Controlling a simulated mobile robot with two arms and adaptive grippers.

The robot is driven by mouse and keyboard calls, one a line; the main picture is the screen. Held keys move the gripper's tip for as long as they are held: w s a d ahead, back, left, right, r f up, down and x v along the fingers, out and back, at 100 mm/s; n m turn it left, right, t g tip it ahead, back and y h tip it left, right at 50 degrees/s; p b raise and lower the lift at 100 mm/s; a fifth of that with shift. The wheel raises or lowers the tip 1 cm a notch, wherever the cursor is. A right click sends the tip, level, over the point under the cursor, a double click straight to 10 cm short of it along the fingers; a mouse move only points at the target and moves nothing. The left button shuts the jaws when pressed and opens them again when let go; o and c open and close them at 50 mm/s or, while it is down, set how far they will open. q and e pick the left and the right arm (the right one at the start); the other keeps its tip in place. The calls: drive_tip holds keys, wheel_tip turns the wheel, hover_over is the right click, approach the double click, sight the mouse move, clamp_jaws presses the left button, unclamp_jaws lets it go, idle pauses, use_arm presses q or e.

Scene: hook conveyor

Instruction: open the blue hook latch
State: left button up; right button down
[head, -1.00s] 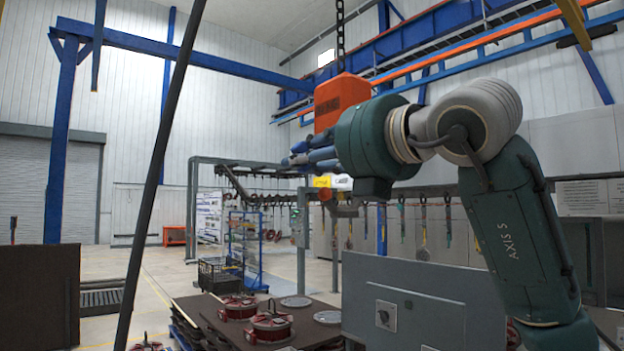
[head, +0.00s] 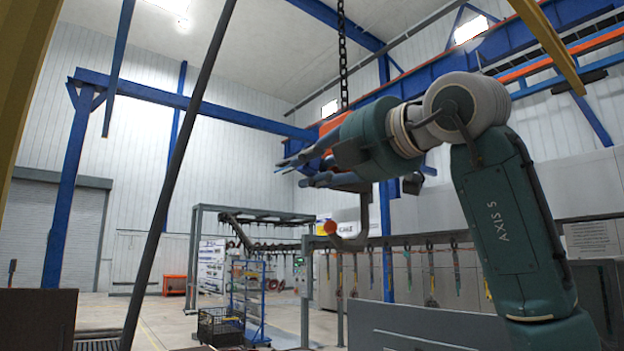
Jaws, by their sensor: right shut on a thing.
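A grey hook (head: 362,222) hangs below an orange hoist block (head: 338,122) on a dark chain. Its curved lower end and a red-orange ball at its tip show below my right gripper. My right gripper (head: 300,170) comes in from the right at hook height, its fingers pointing left. It is shut on the blue latch, a small blue part (head: 320,147) of which seems to show at the upper finger. The fingers and wrist hide most of the latch and the hook's upper part, so I cannot tell how far the latch is turned. My left gripper is out of view.
A dark slanted pole (head: 180,150) crosses the left side. A grey cabinet (head: 420,328) stands low in front. A rail with hanging tools (head: 430,250) runs behind the hook. A wire cart (head: 250,300) stands farther back. The air left of the fingers looks clear.

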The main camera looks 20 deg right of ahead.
drive_tip(key=shift+s+d+r+m, duration=0.1)
drive_tip(key=shift+d+r+m, duration=0.05)
drive_tip(key=shift+r+m, duration=0.6)
drive_tip(key=c, duration=1.5)
unclamp_jaws()
drive_tip(key=shift+o, duration=0.3)
drive_tip(key=shift+f, duration=0.1)
drive_tip(key=shift+a, duration=0.2)
drive_tip(key=shift+d+f, duration=0.1)
drive_tip(key=shift+f, duration=0.1)
drive_tip(key=v, duration=0.8)
drive_tip(key=shift+r, duration=0.15)
